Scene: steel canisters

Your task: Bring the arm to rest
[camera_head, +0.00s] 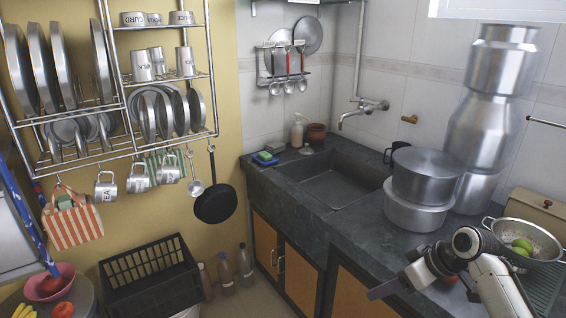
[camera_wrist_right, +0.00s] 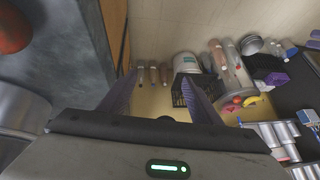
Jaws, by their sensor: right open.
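My right gripper (camera_head: 385,289) is at the lower right of the head view, by the front edge of the counter, its dark fingers pointing left. In the right wrist view the gripper (camera_wrist_right: 160,95) has its two purple fingers spread apart with nothing between them. Labelled steel canisters (camera_head: 142,66) stand on the wall rack's shelves, far to the left of the gripper. My left gripper is not in view.
The grey stone counter (camera_head: 290,185) holds a sink (camera_head: 340,180), stacked steel pots (camera_head: 425,178), a tall steel vessel (camera_head: 483,130) and a colander (camera_head: 522,242). A black crate (camera_head: 150,275) and bottles (camera_head: 245,262) stand on the floor. Open space lies in front of the cabinets.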

